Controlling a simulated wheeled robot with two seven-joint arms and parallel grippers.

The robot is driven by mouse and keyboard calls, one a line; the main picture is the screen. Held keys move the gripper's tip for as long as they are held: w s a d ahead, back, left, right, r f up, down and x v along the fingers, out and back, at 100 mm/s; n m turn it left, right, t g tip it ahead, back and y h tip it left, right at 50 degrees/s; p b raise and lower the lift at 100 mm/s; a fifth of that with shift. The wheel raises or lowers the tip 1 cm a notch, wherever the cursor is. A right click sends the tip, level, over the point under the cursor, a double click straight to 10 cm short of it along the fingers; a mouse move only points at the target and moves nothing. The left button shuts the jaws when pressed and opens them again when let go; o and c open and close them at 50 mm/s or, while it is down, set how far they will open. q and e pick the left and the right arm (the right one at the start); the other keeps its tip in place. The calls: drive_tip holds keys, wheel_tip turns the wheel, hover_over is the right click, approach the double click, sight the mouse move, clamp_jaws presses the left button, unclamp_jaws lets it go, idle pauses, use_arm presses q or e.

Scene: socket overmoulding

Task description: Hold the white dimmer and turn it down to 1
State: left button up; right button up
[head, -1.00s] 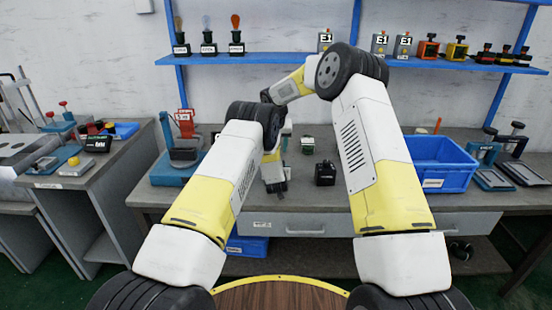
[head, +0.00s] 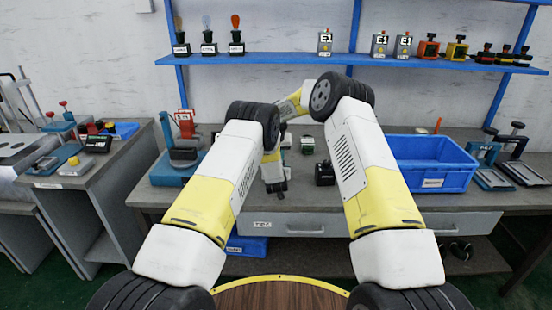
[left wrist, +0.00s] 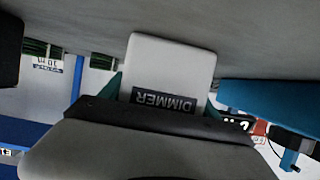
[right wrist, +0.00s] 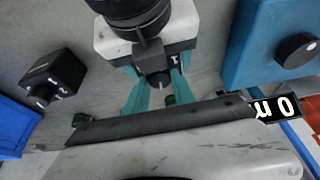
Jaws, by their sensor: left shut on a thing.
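The white dimmer (left wrist: 172,62) is between the teal fingers of my left gripper in the left wrist view, with its black DIMMER label upside down. My left gripper (head: 275,187) is shut on it above the bench. In the right wrist view a black knob-like part (right wrist: 152,58) with a 1 mark beside it is in front of my right gripper (right wrist: 156,76). The teal fingers are apart on both sides of it. I cannot tell whether they touch it. In the head view my right gripper is hidden behind my arms.
A black box (head: 325,173) stands on the bench, right of my left gripper. A blue crate (head: 432,165) is farther right. A blue device (head: 177,170) stands at the bench's left end. A shelf (head: 280,58) with small devices runs above the back of the bench.

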clamp_jaws()
drive_tip(key=shift+d+n+y, duration=0.15)
drive_tip(key=shift+n+y, duration=0.15)
drive_tip(key=shift+n, duration=0.5)
drive_tip(key=shift+n+y, duration=0.6)
drive_tip(key=shift+n, duration=0.9)
drive_tip(key=o, duration=0.9)
unclamp_jaws()
drive_tip(key=shift+r, duration=0.1)
drive_tip(key=v, duration=1.1)
drive_tip(key=shift+r, duration=0.4)
